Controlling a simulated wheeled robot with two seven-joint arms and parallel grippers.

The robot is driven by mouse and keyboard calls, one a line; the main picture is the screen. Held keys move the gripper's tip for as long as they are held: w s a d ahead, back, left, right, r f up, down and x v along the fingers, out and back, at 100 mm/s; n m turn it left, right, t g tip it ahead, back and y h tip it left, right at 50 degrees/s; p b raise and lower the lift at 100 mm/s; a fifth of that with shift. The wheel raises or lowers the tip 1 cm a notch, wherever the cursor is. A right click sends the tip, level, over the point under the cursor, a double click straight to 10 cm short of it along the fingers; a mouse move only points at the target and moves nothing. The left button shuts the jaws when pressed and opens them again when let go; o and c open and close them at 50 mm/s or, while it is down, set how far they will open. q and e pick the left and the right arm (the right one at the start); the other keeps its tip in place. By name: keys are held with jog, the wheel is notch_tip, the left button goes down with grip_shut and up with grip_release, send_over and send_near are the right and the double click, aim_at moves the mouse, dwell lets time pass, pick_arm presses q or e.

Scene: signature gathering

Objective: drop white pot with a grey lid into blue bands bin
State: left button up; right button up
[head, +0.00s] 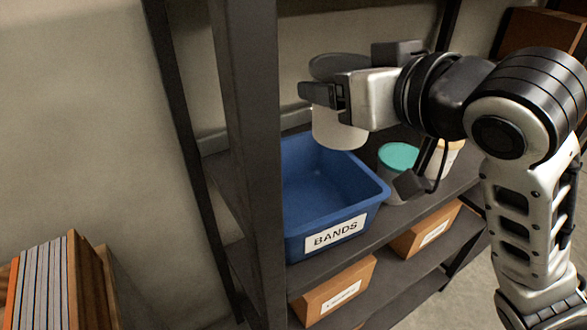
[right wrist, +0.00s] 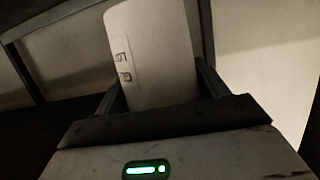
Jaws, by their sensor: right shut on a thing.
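A white pot (head: 338,130) with a grey lid (head: 336,66) is held upright in my right gripper (head: 322,96), which is shut on its side. In the right wrist view the pot (right wrist: 152,55) stands between the two fingers (right wrist: 160,92). The pot is above the back part of the blue bin (head: 350,216), whose front label reads BANDS. The bin is open-topped and its visible inside is empty. The gripper hides part of the pot. My left gripper is not in view.
On the same dark shelf (head: 372,236), a pot with a teal lid (head: 398,157) stands right of the bin, with another light pot (head: 446,155) beyond it. A dark shelf post (head: 250,150) rises left of the bin. Brown labelled boxes (head: 337,291) sit on the level below.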

jog(key=shift+s+a+r, duration=0.15)
jog(key=shift+a, duration=0.2)
notch_tip(320, 180, down, 9)
jog(key=shift+f+n+y, duration=0.2)
jog(key=shift+n+y, duration=0.1)
jog(key=shift+a+f, duration=0.1)
jog(key=shift+f, duration=0.05)
jog(key=shift+f, duration=0.35)
jog(key=shift+f, duration=0.15)
jog(key=o, duration=1.4)
